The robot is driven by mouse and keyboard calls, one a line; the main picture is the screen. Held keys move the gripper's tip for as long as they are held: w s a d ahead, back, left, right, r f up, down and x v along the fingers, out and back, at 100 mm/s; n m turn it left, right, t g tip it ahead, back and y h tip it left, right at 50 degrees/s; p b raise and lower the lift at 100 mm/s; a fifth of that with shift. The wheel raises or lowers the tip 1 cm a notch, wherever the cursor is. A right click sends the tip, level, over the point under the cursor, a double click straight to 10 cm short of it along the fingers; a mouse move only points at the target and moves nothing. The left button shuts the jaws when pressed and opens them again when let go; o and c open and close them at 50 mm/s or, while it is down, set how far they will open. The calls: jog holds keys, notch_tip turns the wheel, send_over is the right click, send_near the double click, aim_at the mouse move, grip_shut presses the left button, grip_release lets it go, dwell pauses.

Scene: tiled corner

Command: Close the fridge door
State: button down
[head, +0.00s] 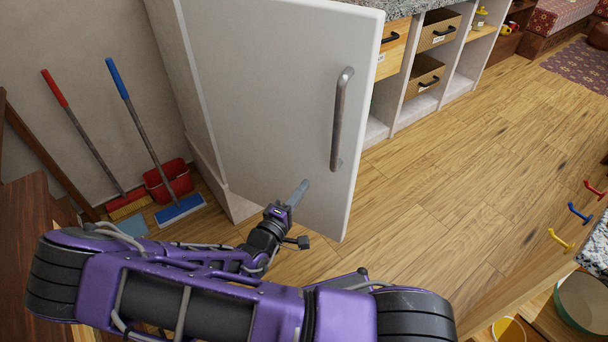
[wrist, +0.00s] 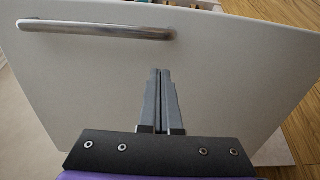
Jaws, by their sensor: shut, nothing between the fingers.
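The fridge door (head: 265,100) is a large white panel. It stands out at an angle, its right edge in front of the wooden drawers. Its grey bar handle (head: 341,118) runs upright near the right edge; in the wrist view the handle (wrist: 95,29) lies across the upper left. My gripper (head: 301,190) is shut and empty, low in front of the door's outer face, left of and below the handle. In the wrist view the closed fingers (wrist: 160,74) point at the plain door face (wrist: 225,80). I cannot tell whether they touch it. The fridge interior is hidden.
A red bucket (head: 168,180), a blue mop (head: 180,208) and a red-handled broom (head: 90,140) stand by the left wall. Open shelves and drawers (head: 432,32) lie behind the door at right. The wooden floor (head: 450,165) right of the door is clear.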

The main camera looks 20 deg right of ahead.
aim_at(329, 152)
jog(key=x, duration=1.2)
jog(key=shift+w+d, duration=0.15)
jog(key=shift+w, duration=0.15)
jog(key=shift+d, duration=0.15)
